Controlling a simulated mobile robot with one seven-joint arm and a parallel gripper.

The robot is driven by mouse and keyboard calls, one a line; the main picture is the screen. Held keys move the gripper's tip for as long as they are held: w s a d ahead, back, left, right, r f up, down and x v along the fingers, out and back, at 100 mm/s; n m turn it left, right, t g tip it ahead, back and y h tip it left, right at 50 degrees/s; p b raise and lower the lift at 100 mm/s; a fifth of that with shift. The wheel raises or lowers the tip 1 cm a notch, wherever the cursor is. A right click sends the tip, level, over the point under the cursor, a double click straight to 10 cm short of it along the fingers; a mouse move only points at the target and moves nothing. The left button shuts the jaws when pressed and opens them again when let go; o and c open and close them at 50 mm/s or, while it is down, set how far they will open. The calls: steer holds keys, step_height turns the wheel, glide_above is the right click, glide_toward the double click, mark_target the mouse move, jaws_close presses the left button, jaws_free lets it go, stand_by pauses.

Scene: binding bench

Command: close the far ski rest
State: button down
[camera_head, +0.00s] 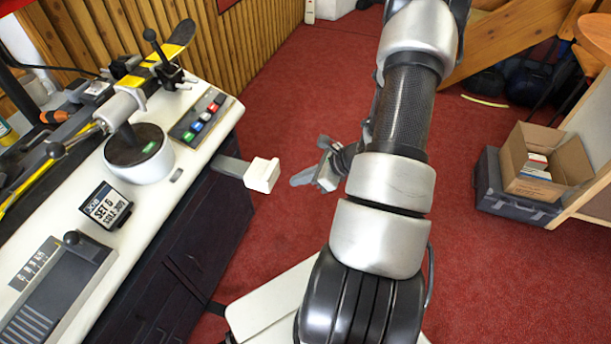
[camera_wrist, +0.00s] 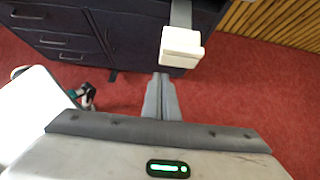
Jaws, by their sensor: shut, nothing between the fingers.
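The far ski rest sticks out from the bench front as a grey bar ending in a cream-white block (camera_head: 262,175). It stands swung out over the red floor. The wrist view shows the same block (camera_wrist: 181,47) on its bar, with the dark cabinet behind it. My gripper (camera_head: 300,179) is shut and empty, just right of the block in the head view, with a gap between them. In the wrist view the closed fingers (camera_wrist: 160,84) point toward the block and end a little below and left of it. My arm covers part of the gripper in the head view.
The bench top (camera_head: 75,272) carries a ski in clamps, a round black-topped device (camera_head: 138,148), a button panel (camera_head: 198,117) and a small display (camera_head: 105,205). A cardboard box (camera_head: 545,165) sits on a grey case at right. The red floor around the block is clear.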

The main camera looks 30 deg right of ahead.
mark_target(268, 183)
steer(key=shift+w+a+f+b, duration=0.1)
steer(key=shift+w+a+f, duration=0.4)
steer(key=shift+w+a, duration=0.35)
steer(key=shift+w+a+f+b, duration=0.1)
steer(key=shift+w+a+f, duration=0.5)
steer(key=shift+w, duration=0.45)
steer(key=shift+w+a+f+b, duration=0.1)
steer(key=shift+w+a+f, duration=0.35)
steer(key=shift+w+a, duration=0.4)
steer(key=shift+w+d, duration=0.1)
steer(key=w+a+b, duration=0.4)
steer(key=w+a, duration=0.7)
steer(key=w, duration=0.3)
steer(key=shift+b, duration=0.3)
